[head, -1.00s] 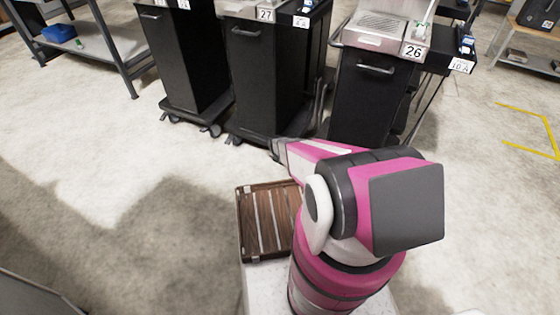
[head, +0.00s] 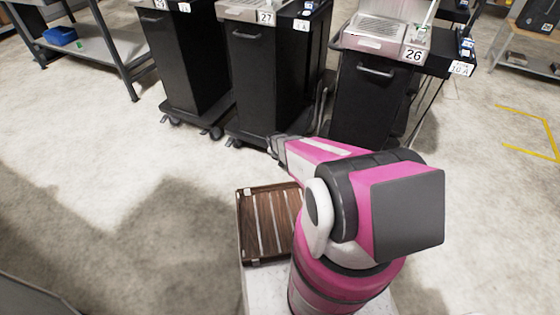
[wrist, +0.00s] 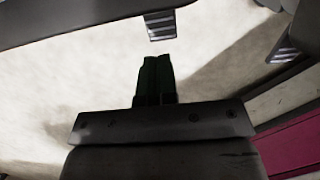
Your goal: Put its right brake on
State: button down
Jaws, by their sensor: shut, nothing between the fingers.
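My gripper (head: 271,146) is low at the front right foot of the black cart numbered 27 (head: 262,80). In the wrist view my gripper's dark fingers (wrist: 155,62) are together with nothing between them. Just beyond the fingertips, a ridged grey pedal (wrist: 161,24) sticks out from the cart's dark lower edge (wrist: 70,20). A small gap shows between it and the fingers. A second ridged pedal (wrist: 283,50) shows at the right, farther from the fingers. I cannot tell whether either pedal is pressed. In the head view my gripper and arm hide the pedals.
A black cart numbered 26 (head: 365,100) stands right of cart 27, and another black cart (head: 187,65) stands to its left. A wooden slatted tray (head: 268,225) lies near my arm. A grey workbench (head: 100,45) is at the back left. The floor in front is clear.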

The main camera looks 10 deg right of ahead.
jog(key=v, duration=0.6)
jog(key=shift+r, duration=0.2)
jog(key=shift+s+a, duration=0.1)
jog(key=s+r+m, duration=0.6)
jog(key=r+m, duration=0.3)
jog(key=r, duration=0.1)
jog(key=s+d+r+m+g+y, duration=0.1)
jog(key=s+r+m, duration=0.5)
jog(key=r+m, duration=0.4)
jog(key=s+d+r+m+g, duration=0.1)
jog(key=s+r+m, duration=0.5)
jog(key=r+m, duration=0.3)
jog(key=shift+s+d+r+m+y, duration=0.15)
jog(key=shift+s+r+m+y, duration=0.25)
jog(key=shift+r, duration=0.55)
